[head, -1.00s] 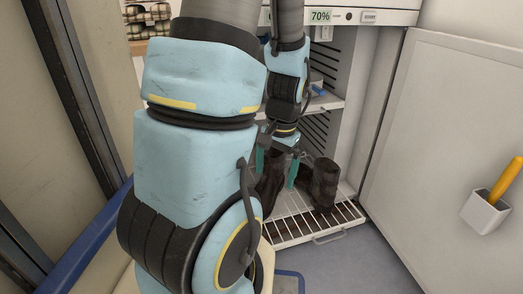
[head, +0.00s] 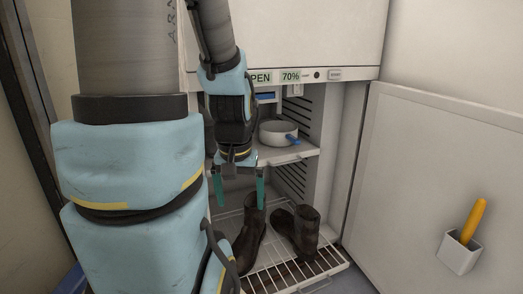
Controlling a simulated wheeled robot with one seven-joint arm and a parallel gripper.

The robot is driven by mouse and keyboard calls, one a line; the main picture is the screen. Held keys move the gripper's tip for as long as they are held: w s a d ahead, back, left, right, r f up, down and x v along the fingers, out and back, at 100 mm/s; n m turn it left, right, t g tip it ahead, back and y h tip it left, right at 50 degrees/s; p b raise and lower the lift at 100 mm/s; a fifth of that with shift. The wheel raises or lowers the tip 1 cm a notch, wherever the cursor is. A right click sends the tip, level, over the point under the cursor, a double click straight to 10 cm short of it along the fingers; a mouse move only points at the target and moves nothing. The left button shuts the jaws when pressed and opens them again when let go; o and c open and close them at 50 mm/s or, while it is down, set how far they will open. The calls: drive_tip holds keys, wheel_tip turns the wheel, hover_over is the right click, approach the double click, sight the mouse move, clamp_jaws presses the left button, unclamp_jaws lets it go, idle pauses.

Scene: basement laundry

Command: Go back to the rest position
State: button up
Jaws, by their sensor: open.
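My gripper (head: 239,190) points down in front of the open cabinet, its two teal fingers spread apart with nothing between them. It is above and slightly left of a pair of dark brown boots. One boot (head: 250,236) stands upright on the wire rack, just below the fingers. My arm covers the left part of the cabinet.
The pulled-out white wire rack (head: 327,260) holds the boots. A shelf (head: 305,153) above carries a round white pan (head: 278,133) with a blue part. The cabinet door (head: 420,170) stands open at right, bearing a white holder (head: 459,255) with a yellow-handled tool (head: 474,218).

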wheel_tip(320, 180, up, 39)
drive_tip(key=p, duration=3.7)
drive_tip(key=shift+f, duration=0.15)
drive_tip(key=shift+c, duration=0.4)
